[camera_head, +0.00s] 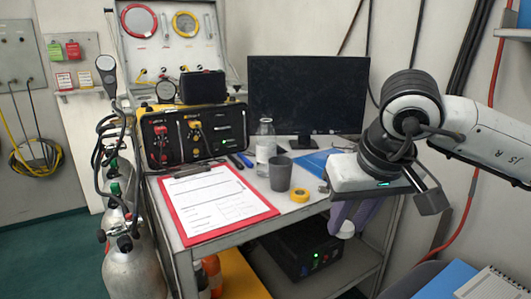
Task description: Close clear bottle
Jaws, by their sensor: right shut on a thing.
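The clear bottle (265,147) stands upright on the cart top, between the air panel and the monitor. I see no coloured cap on its neck, but the neck is too small to tell for sure. My right gripper (348,222) points down beyond the cart's right edge, to the right of the bottle and nearer to me. Its purplish fingers are shut on a small white round thing, which looks like a cap (344,229). The fingers partly hide it. My left gripper is not in view.
A grey cup (280,174), a yellow tape roll (299,195) and a red clipboard (217,203) lie on the cart near the bottle. The air panel (193,135) stands left of it, a monitor (308,95) behind. Gas cylinders (133,268) stand at the left.

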